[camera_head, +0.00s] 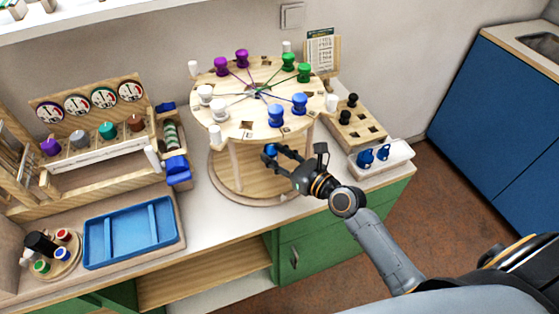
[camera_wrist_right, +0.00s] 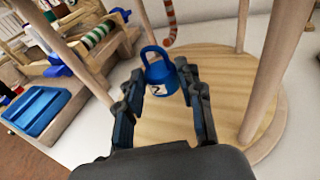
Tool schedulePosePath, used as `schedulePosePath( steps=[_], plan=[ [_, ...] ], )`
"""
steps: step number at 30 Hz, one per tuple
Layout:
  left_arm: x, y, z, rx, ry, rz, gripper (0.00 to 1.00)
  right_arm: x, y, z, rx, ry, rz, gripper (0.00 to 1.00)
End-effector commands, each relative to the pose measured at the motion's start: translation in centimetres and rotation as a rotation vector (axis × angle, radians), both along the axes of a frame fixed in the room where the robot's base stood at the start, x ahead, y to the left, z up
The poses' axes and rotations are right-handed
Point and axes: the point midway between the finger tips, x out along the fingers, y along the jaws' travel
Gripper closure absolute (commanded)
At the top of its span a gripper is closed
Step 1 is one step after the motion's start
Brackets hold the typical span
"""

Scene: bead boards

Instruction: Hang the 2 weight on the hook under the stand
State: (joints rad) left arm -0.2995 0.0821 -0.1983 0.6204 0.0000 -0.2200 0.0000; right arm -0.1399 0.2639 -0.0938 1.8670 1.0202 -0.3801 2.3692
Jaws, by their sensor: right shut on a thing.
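The blue 2 weight (camera_wrist_right: 162,76), with a ring on top and a white label, is upright between the fingertips of my right gripper (camera_wrist_right: 160,95), which is shut on it. In the head view the weight (camera_head: 270,150) shows at the tips of my right gripper (camera_head: 281,157), under the edge of the round stand top (camera_head: 232,122). A red-and-white striped hook (camera_wrist_right: 169,24) hangs under the stand in the wrist view. Its lower end appears just behind and above the weight's ring, and I see no link between them. My left gripper is not in view.
Wooden stand legs (camera_wrist_right: 270,65) rise around the round base (camera_wrist_right: 215,65). Coloured spools (camera_head: 276,116) stand on the top. A blue tray (camera_head: 128,262) and gauge rack (camera_head: 90,153) are at left.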

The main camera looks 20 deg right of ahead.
Motion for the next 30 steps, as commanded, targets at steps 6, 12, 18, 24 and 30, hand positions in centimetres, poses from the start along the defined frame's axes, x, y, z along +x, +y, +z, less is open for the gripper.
schedulePosePath(
  steps=[6, 12, 18, 24, 30],
  plan=[
    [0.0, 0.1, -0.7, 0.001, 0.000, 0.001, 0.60, 1.4, 0.0, -0.1, 0.001, -0.004, -0.001, 1.00],
    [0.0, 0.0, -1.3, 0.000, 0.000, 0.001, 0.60, 2.6, 0.1, -0.2, 0.000, -0.003, -0.001, 1.00],
    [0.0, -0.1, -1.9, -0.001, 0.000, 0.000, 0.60, 3.8, 0.1, -0.3, 0.000, -0.003, 0.000, 1.00],
    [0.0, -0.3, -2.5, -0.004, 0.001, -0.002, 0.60, 5.0, 0.2, -0.4, -0.001, -0.004, -0.001, 1.00],
    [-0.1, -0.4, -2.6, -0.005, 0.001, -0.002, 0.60, 5.9, 0.2, -0.6, 0.002, -0.001, -0.001, 1.00]
  ],
)
